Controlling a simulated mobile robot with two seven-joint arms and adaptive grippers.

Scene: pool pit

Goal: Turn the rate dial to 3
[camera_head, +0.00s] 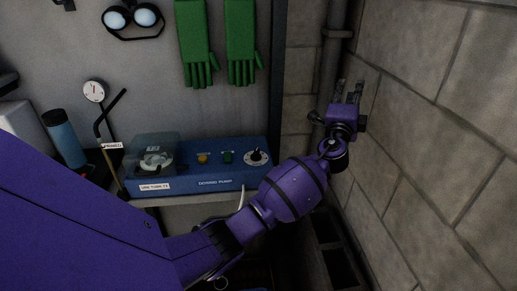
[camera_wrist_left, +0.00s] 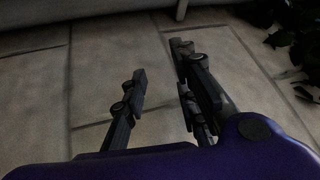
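The blue dosing pump (camera_head: 215,170) sits on a shelf against the back wall. Its rate dial (camera_head: 255,156) is a black knob on a white round scale, at the right end of the top panel. The scale's numbers are too small to read. My left gripper (camera_head: 350,88) is to the right of the pump and higher in the picture, in front of the block wall, apart from the dial. Its fingers are spread and empty; they also show in the left wrist view (camera_wrist_left: 160,90), facing the stone wall. My right gripper is not in view.
An orange button (camera_head: 202,158) and a green switch (camera_head: 227,157) are left of the dial. A clear cover (camera_head: 153,152) stands at the pump's left end. Green gloves (camera_head: 197,40) and goggles (camera_head: 132,20) hang above. A vertical pipe (camera_head: 332,60) runs near my left gripper.

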